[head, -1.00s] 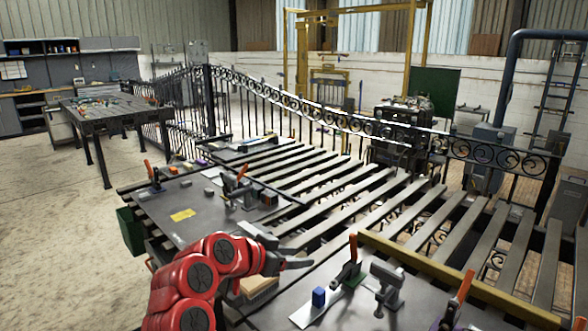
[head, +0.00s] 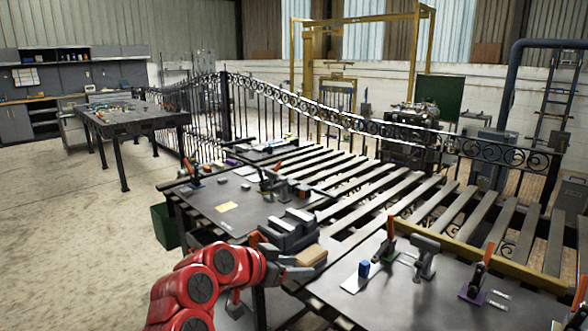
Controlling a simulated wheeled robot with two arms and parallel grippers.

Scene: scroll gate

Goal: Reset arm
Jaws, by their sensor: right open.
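My red right arm rises from the bottom of the head view. Its dark right gripper (head: 298,267) points to the right, in front of the slatted work table's near edge. The jaws are open and I see nothing held between them. A grey vise (head: 288,231) shows just above the gripper in the picture, and a tan block (head: 311,255) lies beside it. I cannot tell the exact gap between gripper and block. My left gripper is not in view.
The near plates hold toggle clamps (head: 388,241), a blue block on a light sheet (head: 364,269) and a yellow sheet (head: 227,206). A green bin (head: 165,226) stands by the table. The concrete floor (head: 70,240) at left is clear.

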